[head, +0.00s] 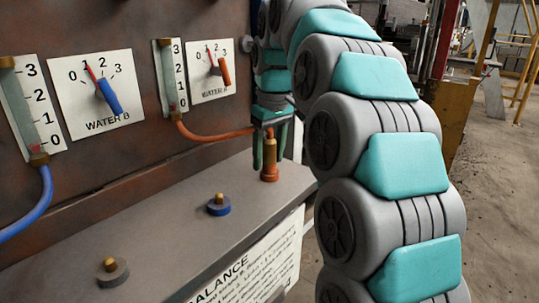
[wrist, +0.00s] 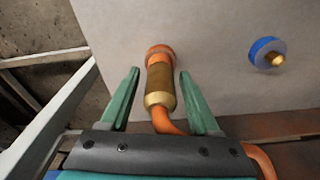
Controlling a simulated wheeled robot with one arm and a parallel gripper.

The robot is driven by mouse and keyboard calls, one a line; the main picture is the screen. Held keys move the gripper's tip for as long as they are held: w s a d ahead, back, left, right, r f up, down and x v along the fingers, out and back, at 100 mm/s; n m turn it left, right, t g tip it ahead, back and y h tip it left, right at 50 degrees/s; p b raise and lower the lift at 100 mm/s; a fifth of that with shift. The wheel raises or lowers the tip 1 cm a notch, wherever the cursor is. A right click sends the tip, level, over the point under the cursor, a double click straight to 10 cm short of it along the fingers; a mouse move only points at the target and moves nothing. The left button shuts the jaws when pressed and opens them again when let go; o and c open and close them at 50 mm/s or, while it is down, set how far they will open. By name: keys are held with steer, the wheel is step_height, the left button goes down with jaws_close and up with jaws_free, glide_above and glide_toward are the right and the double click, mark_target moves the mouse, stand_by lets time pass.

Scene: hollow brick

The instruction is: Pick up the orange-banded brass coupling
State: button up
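The orange-banded brass coupling (head: 270,152) stands upright at the far right end of the grey ledge (head: 150,215), its orange base at the ledge top. In the wrist view the coupling (wrist: 160,82) lies between my fingers, with an orange hose (wrist: 166,122) running from its near end. My gripper (wrist: 158,72) is open, its two green fingers on either side of the coupling, with a visible gap on both sides. In the head view my gripper (head: 268,138) comes down over the coupling from above, and my arm hides part of it.
A blue-ringed brass stub (head: 219,205) and a grey-ringed brass stub (head: 112,270) stand on the ledge. The rusty panel behind carries the WATER B dial (head: 100,92) and WATER A dial (head: 212,70). A blue hose (head: 30,210) hangs at the left.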

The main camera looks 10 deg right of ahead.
jaws_close()
steer(key=shift+r, duration=0.15)
stand_by(0.5)
